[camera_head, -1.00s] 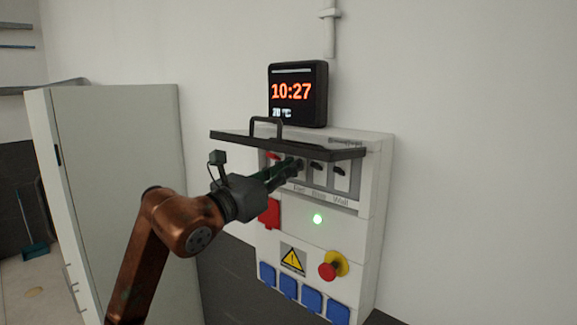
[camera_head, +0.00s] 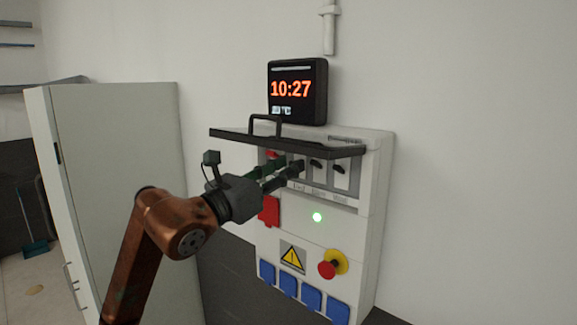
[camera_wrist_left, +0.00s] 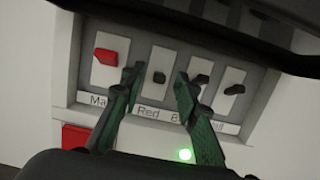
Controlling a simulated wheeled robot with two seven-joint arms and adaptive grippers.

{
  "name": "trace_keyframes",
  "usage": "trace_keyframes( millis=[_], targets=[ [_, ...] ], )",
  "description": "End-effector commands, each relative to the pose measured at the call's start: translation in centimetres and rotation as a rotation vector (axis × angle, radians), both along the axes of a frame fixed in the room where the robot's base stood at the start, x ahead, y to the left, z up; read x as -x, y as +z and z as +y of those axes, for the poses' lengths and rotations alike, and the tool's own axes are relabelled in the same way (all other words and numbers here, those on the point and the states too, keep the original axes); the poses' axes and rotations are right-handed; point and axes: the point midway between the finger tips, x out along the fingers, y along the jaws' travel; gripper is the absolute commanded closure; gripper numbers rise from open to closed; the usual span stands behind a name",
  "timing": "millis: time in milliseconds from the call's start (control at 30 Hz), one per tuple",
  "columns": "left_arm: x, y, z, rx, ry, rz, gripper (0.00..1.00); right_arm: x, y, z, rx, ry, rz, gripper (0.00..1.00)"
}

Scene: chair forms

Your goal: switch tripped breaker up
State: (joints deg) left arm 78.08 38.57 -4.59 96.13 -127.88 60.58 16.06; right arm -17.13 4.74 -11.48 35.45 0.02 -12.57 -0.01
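The breaker panel (camera_head: 328,185) has a row of levers under a raised dark cover (camera_head: 290,143). In the left wrist view, a red lever (camera_wrist_left: 107,56) is at the left. Right of it are black levers: one (camera_wrist_left: 158,76) above the label "Red", another (camera_wrist_left: 200,79), and one at the far right (camera_wrist_left: 235,89). I cannot tell which is tripped. My left gripper (camera_head: 287,163) is at the row, below the cover. In the left wrist view its green-padded fingers (camera_wrist_left: 158,90) are apart, on either side of the "Red" lever, with nothing between them gripped. My right gripper is not in view.
The raised cover with its handle overhangs the levers closely. Below are a green light (camera_head: 317,217), a red emergency button (camera_head: 328,270) and blue sockets (camera_head: 288,287). A clock (camera_head: 298,92) sits on top. A pale cabinet (camera_head: 130,180) stands at the left.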

Motion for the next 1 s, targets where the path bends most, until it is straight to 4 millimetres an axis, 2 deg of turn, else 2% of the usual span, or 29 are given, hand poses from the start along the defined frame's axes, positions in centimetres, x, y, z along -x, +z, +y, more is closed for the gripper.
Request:
trace_keyframes(
  millis=[300, 500, 700, 1000],
  targets=[
    [5.1, -1.1, 3.9, -0.001, 0.003, -0.002, 0.71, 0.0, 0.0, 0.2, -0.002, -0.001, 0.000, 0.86],
    [7.6, -1.6, 5.6, 0.000, 0.001, 0.000, 0.71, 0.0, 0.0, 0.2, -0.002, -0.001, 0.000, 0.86],
    [8.5, -1.8, 6.2, 0.000, 0.001, 0.000, 0.71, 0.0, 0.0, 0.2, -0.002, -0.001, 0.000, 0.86],
    [8.5, -2.0, 6.2, 0.002, -0.004, 0.004, 0.71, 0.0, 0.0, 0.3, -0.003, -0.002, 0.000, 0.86]
  ],
)
